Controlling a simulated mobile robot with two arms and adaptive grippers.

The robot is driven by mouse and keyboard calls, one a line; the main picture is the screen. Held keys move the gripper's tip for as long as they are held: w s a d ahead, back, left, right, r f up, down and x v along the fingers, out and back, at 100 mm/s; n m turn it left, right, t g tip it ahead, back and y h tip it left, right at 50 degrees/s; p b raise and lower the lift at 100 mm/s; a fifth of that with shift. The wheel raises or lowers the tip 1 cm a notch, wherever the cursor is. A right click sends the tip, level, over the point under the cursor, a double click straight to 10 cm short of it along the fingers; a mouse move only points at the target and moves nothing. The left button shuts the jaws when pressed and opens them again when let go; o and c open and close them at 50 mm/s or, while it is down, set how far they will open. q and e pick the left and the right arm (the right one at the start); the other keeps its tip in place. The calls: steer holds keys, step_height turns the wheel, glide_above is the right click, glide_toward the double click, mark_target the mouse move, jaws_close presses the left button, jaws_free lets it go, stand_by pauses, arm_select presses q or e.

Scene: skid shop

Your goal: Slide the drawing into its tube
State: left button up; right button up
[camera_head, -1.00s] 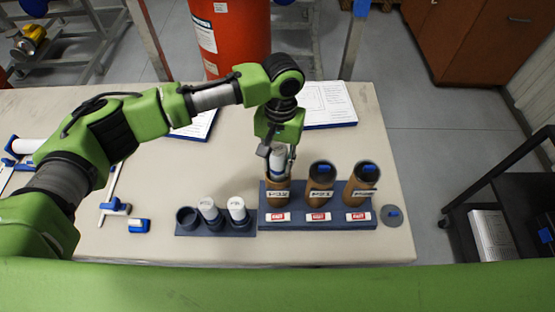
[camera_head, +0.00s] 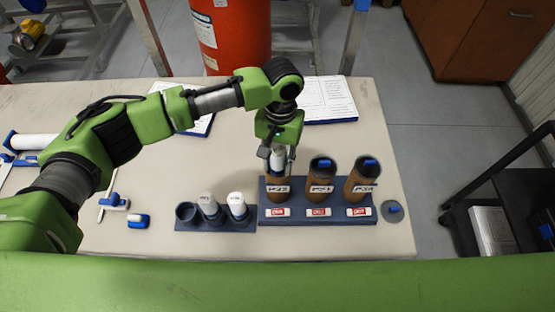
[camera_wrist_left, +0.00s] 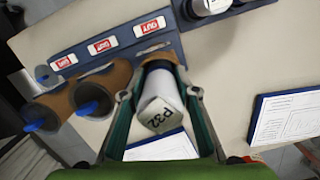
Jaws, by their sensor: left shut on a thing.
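My left gripper (camera_head: 277,160) is shut on a white rolled drawing (camera_head: 278,155) above the leftmost brown tube (camera_head: 277,190) in the rack. The drawing stands roughly upright; its lower end is hidden at the tube mouth, so I cannot tell how deep it sits. In the left wrist view the drawing (camera_wrist_left: 160,105) is between the fingers (camera_wrist_left: 158,105), its end marked P32, with the brown tube (camera_wrist_left: 155,56) behind it. The tube's label seems to read P32. A grey cap (camera_head: 391,212) with a blue tab lies right of the rack. My right gripper is not in view.
Two brown tubes (camera_head: 320,188) (camera_head: 361,185) with blue-tabbed caps stand in the blue rack (camera_head: 340,220) with red OUT labels. Left of it, a small holder (camera_head: 215,225) has two white rolls and an empty socket.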

mark_target(277, 152)
arm_select(q)
steer(key=shift+f, duration=0.2)
steer(key=o, duration=1.2)
steer(key=shift+o, duration=0.9)
steer(key=o, duration=0.3)
steer(key=shift+r+p, duration=3.55)
steer(key=shift+p, duration=0.65)
steer(key=shift+f, duration=0.1)
